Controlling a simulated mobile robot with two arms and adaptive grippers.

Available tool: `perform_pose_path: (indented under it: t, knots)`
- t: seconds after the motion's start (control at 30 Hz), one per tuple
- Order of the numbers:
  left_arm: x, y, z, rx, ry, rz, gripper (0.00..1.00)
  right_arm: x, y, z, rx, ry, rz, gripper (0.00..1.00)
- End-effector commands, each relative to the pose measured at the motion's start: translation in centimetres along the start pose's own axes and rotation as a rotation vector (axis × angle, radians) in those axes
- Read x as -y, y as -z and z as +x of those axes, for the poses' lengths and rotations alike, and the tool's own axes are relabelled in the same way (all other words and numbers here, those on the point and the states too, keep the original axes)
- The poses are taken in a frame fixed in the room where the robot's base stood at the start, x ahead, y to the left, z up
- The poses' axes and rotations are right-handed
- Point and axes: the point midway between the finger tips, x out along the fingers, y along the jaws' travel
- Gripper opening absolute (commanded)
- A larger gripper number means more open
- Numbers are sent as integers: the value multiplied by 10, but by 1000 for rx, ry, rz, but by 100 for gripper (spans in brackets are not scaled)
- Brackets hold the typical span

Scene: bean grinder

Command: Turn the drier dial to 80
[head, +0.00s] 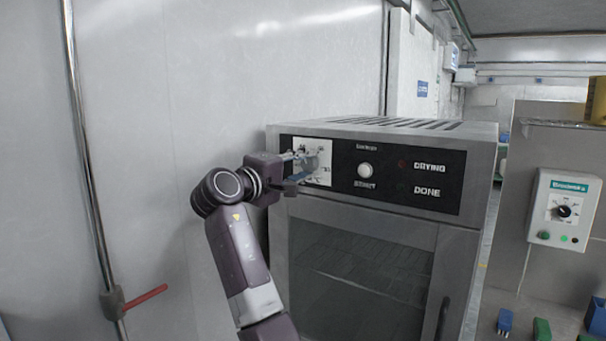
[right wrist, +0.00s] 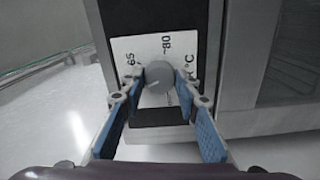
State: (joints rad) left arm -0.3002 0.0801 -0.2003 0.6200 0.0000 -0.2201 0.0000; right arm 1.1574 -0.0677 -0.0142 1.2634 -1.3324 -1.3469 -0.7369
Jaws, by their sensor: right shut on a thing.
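The drier (head: 380,220) is a grey metal cabinet with a black control panel (head: 435,195) along its top front. The grey round dial (right wrist: 159,76) sits on a white plate (right wrist: 122,46) marked 65, 80 and °C, which appear turned sideways in the right wrist view. A small light mark shows on the dial's face, but I cannot tell its exact reading. My right gripper (right wrist: 160,90) is shut on the dial, with one blue-padded finger on each side. In the head view the right gripper (head: 306,167) covers part of the plate. My left gripper is not in view.
A white START button (head: 365,170) and DRYING and DONE labels are right of the dial. The drier's glass door (head: 355,275) is below. A wall control box (head: 563,210) with a black knob is at right. A pipe with a red lever (head: 148,296) is at left.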

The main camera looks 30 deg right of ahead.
Motion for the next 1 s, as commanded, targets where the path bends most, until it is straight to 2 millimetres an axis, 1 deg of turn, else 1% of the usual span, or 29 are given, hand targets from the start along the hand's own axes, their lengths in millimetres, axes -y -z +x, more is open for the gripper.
perform_pose_path:
  t: [0.03, 0.3, 1.0]
  knots:
    - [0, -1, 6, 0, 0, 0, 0, 4, -1, 0, 2, 3, 45, 5]
    - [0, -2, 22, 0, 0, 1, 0, 5, -1, 0, 3, 4, 301, 5]
    - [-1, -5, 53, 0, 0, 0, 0, 8, 0, 0, 7, 7, 963, 5]
